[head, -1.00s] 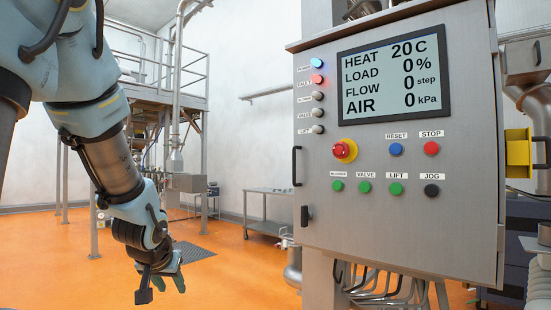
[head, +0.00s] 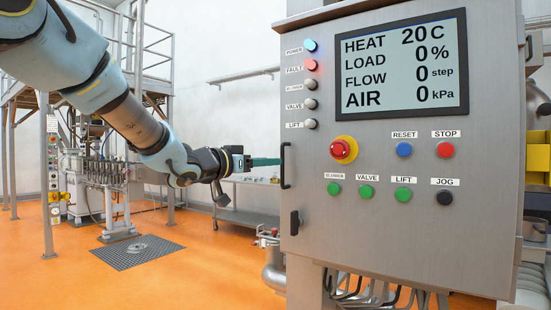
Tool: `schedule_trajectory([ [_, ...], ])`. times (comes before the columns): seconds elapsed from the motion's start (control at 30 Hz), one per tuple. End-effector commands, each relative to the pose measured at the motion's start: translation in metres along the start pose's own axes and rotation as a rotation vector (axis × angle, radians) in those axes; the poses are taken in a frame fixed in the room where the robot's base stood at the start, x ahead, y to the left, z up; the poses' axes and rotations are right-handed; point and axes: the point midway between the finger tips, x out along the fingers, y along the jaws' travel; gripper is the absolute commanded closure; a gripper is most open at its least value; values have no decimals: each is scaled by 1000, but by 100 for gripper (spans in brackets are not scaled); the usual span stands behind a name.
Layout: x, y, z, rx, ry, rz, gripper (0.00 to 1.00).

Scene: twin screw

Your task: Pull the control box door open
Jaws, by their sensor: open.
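The grey metal control box (head: 390,240) fills the right half of the head view, and its door is shut. A black vertical bar handle (head: 286,165) is on the door's left edge, with a small black latch (head: 294,223) below it. My gripper (head: 268,161) comes in from the left and points right toward the handle. Its green fingers are open and hold nothing. They end close to the left of the handle; I cannot tell whether they touch it.
The door front carries a display (head: 401,68), a red emergency button (head: 343,150) and several coloured buttons and lamps. Cables (head: 380,292) hang under the box. A metal table (head: 240,200) stands behind my gripper. Orange floor (head: 60,270) is open at the lower left.

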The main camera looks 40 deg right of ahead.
Motion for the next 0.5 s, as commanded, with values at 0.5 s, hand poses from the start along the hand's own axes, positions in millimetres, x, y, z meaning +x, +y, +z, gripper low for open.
schedule_trajectory([
  [0.5,46,-1,0,1,-1,-2,55],
])
